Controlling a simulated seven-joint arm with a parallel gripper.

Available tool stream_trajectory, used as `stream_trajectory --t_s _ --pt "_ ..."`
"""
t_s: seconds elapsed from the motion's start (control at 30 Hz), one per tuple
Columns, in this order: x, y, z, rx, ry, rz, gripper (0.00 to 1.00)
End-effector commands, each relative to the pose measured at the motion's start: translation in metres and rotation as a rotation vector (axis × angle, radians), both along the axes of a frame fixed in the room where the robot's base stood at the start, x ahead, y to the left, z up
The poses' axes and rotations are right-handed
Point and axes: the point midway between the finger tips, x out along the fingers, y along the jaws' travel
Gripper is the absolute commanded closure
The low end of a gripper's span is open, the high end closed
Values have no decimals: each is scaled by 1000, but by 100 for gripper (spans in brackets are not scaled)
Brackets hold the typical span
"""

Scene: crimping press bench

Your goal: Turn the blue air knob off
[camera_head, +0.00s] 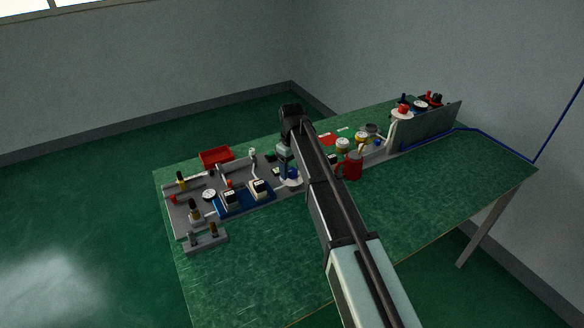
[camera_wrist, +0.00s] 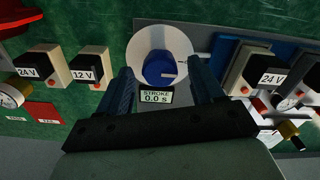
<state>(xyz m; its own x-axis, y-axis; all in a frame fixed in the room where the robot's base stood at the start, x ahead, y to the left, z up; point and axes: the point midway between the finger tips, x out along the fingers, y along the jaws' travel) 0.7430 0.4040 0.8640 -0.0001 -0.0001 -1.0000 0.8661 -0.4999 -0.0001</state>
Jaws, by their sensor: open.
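A round blue knob (camera_wrist: 160,68) with a short pale mark low on its face sits on a white disc (camera_wrist: 146,36) in the wrist view. A small display reading "STROKE 0.0 s" (camera_wrist: 156,97) is just below it in the picture. My gripper (camera_wrist: 159,66) is open, with one finger on each side of the knob. Gaps show between fingers and knob, so I see no contact. I cannot read any on or off marking.
Boxes labelled 24 V (camera_wrist: 40,62) and 12 V (camera_wrist: 90,67) stand left of the knob, another 24 V box (camera_wrist: 272,77) right. Gauges and fittings crowd both sides. A red mug (camera_head: 351,166) stands nearby, a red tray (camera_head: 215,157) behind. The bench front is clear.

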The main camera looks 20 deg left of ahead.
Motion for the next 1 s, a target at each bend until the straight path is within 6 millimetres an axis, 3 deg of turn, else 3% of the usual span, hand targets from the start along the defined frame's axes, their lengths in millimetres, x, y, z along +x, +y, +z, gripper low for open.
stream_trajectory --t_s 0.23,0.8,1.0 --pt "0 0 0 0 0 0 33" --pt "0 0 0 0 0 0 87" --pt "0 0 0 0 0 -9 89"
